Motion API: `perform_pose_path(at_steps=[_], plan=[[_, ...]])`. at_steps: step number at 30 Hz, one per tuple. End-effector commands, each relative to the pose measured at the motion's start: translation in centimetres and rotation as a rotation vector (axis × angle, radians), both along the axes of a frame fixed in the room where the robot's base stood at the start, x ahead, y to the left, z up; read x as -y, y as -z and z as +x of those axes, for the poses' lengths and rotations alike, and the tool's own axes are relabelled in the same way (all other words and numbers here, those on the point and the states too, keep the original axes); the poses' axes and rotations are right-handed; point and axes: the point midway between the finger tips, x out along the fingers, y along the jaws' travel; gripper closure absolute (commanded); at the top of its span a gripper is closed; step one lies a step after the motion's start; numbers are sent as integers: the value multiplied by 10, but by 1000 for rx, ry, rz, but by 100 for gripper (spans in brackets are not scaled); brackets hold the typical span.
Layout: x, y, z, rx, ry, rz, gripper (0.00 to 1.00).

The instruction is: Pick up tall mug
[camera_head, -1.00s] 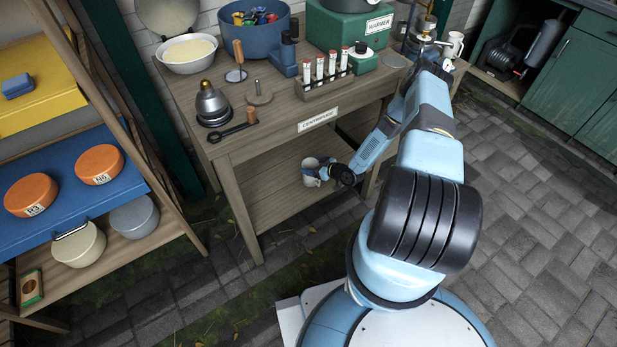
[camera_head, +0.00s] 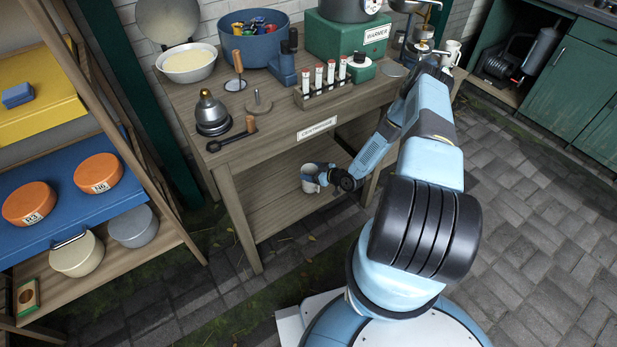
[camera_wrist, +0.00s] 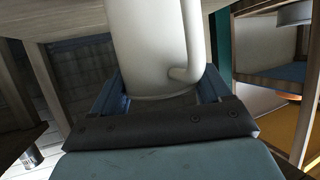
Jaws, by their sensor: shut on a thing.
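The tall mug (camera_wrist: 145,50) is white with a handle on its right side in the wrist view, where it fills the upper middle. My gripper (camera_wrist: 155,88) is shut on it, with a blue finger on each side of its lower body. In the head view the mug (camera_head: 309,180) shows small at the lower shelf of the wooden workbench, partly hidden by my gripper (camera_head: 318,178). It looks upright. I cannot tell whether its base touches the shelf.
The workbench top (camera_head: 285,125) is close above the mug and carries a test-tube rack (camera_head: 325,88), a blue tub (camera_head: 253,45) and a green warmer (camera_head: 345,38). The lower shelf (camera_head: 265,205) is otherwise bare. A storage rack (camera_head: 150,245) stands at left.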

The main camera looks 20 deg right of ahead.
Motion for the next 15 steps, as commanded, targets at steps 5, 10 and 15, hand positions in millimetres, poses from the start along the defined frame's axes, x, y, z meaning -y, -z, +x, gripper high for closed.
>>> perform_pose_path(at_steps=[5, 10, 15], plan=[[9, -35, -17, 2, 1, 0, 79], [22, -71, -44, 2, 0, -1, 79], [38, -88, -78, 0, 1, 0, 79]])
